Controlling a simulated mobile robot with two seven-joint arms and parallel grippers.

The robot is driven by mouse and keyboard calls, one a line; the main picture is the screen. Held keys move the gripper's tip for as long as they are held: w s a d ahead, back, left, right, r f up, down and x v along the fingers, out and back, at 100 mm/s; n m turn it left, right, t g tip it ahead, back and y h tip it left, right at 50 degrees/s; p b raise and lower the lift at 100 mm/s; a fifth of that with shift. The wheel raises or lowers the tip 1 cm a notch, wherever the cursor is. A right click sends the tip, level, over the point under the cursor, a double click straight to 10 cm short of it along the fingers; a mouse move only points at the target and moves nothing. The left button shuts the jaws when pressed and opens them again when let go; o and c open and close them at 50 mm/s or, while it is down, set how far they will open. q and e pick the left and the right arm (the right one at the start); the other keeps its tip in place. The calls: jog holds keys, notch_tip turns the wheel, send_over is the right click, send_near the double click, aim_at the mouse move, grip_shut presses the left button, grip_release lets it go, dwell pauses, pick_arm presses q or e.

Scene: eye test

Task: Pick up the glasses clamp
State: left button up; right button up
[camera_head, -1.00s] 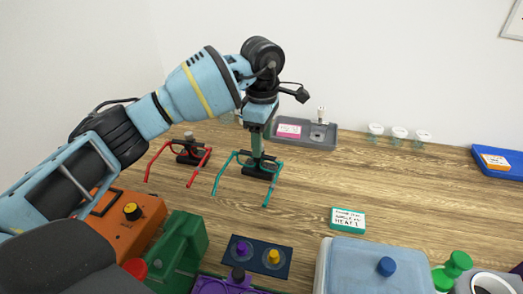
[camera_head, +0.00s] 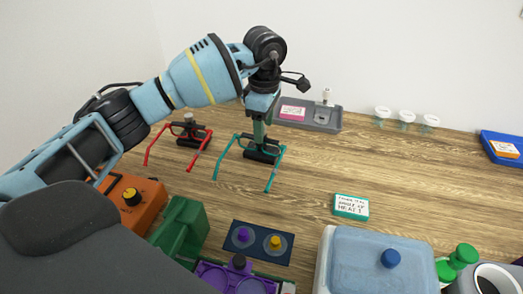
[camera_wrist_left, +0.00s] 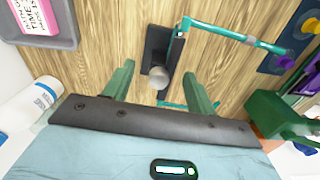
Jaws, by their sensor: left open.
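A teal glasses frame (camera_head: 277,170) with a black clamp base (camera_head: 262,156) stands on the wooden table, below my left gripper (camera_head: 260,135). A similar red frame (camera_head: 154,146) with a black clamp and a grey knob (camera_head: 188,118) stands to its left. In the left wrist view the black base (camera_wrist_left: 152,50) with its round grey knob (camera_wrist_left: 158,78) lies between the two green fingers of my left gripper (camera_wrist_left: 159,72), with a gap on each side. The teal frame (camera_wrist_left: 215,32) extends to the right there. The fingers are open. My right gripper is out of view.
A grey tray (camera_head: 332,122) with a pink-labelled item is behind the teal frame. An orange box (camera_head: 150,200), a green object (camera_head: 180,228) and a dark panel (camera_head: 236,252) are in front. A labelled teal-edged card (camera_head: 351,205) lies right. Bare table lies between card and frame.

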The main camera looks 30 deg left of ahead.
aim_at(253, 158)
pick_arm(q)
jog(key=shift+s+a+f, duration=0.1)
jog(key=shift+a+f, duration=0.05)
jog(key=shift+f, duration=0.95)
jog(key=shift+s+a+f, duration=0.1)
jog(key=shift+f, duration=1)
grip_shut()
jog(key=shift+r, duration=0.1)
